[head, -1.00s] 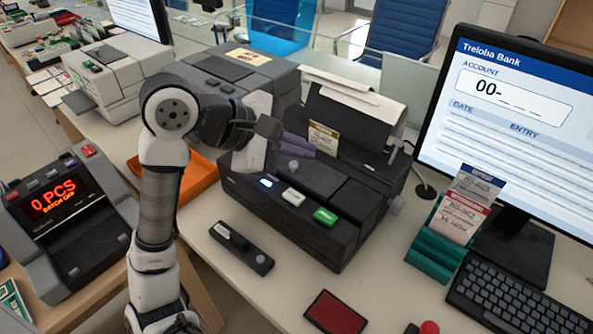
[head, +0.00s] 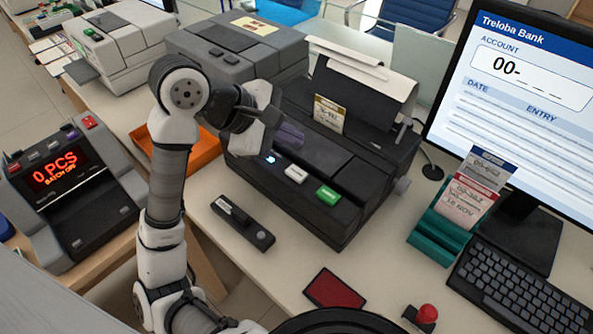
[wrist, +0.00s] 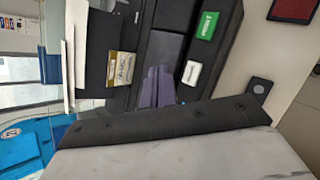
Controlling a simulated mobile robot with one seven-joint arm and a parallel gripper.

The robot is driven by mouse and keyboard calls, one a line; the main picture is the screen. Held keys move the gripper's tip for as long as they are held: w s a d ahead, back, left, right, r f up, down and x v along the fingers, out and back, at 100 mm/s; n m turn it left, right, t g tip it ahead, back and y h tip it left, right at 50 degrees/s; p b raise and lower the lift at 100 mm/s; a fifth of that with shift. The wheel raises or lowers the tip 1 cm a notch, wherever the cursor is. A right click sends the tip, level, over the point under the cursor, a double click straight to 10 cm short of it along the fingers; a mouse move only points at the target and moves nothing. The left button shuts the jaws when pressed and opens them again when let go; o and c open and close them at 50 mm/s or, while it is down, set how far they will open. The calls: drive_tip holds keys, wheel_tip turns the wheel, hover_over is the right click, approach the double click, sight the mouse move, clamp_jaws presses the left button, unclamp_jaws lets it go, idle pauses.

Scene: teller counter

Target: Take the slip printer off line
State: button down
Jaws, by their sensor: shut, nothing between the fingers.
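The slip printer (head: 340,165) is a dark box on the counter with white paper at its back and a tan label (head: 329,113). Its front panel carries a small lit blue light (head: 270,158), a white key (head: 296,174) and a green key marked PRINT (head: 328,195). The wrist view also shows the white key (wrist: 190,73) and the green key (wrist: 207,26). My gripper (head: 290,134) has purple fingers, shut and empty, over the printer's left part behind the light and white key. The fingers show in the wrist view (wrist: 158,88); whether they touch the printer I cannot tell.
A black device with a round button (head: 243,222) lies in front of the printer. A red pad (head: 334,290) and red-knobbed stamp (head: 427,314) are nearer. A green slip rack (head: 438,237), keyboard (head: 520,295) and monitor stand right. A counting machine (head: 75,190) and orange tray (head: 200,155) are left.

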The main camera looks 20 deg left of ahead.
drive_tip(key=b, duration=0.2)
hover_over(291, 173)
wheel_tip(291, 173, down, 4)
drive_tip(key=shift+s+f, duration=0.1)
drive_tip(key=shift+f, duration=0.15)
drive_tip(key=shift+f+b, duration=0.7)
drive_tip(key=shift+b, duration=0.35)
drive_tip(key=shift+f+b, duration=0.85)
drive_tip(key=shift+b, duration=1)
idle(1.3)
drive_tip(key=shift+r, duration=0.1)
idle(0.3)
drive_tip(key=shift+r, duration=0.8)
drive_tip(key=shift+r+p, duration=0.9)
drive_tip(key=shift+r, duration=1.6)
drive_tip(key=shift+a, duration=0.1)
